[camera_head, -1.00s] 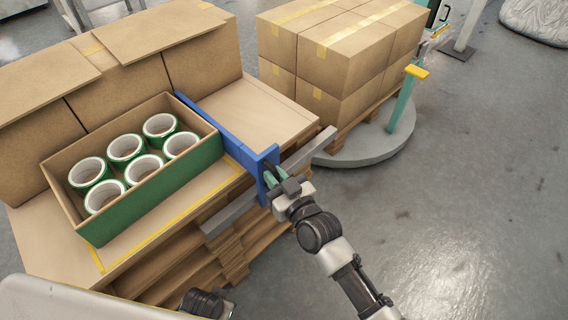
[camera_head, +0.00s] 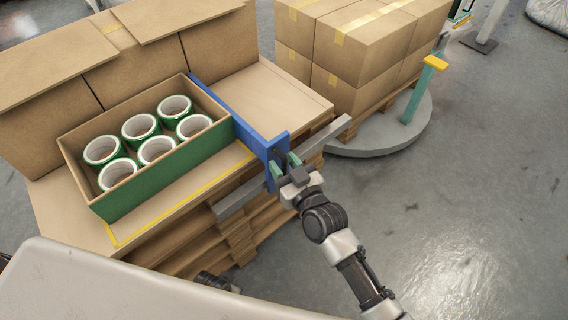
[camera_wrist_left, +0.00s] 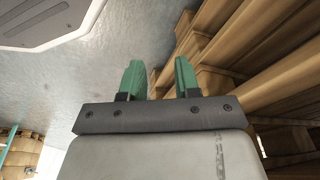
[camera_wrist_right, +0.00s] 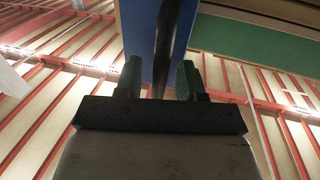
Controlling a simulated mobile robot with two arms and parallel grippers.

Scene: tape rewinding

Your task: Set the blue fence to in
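The blue fence (camera_head: 236,112) runs along the right side of the box of tape rolls on the tabletop. Its upright end plate (camera_head: 270,155) stands at the front edge, beside a grey rail (camera_head: 330,135). My right gripper (camera_head: 286,164) is at this end plate. In the right wrist view, the fence (camera_wrist_right: 150,25) fills the top middle and a dark bar (camera_wrist_right: 163,55) on it lies between the right gripper's fingers (camera_wrist_right: 160,78), which look apart with a gap beside the bar. My left gripper (camera_wrist_left: 158,78) is open and empty, low beside the wooden pallets.
The open box (camera_head: 160,185) holds several green tape rolls (camera_head: 140,126). Large cartons (camera_head: 165,45) stand behind it. Wooden pallets (camera_head: 190,255) are stacked below the tabletop. More cartons (camera_head: 365,50) stand on a round grey platform (camera_head: 385,140) at right.

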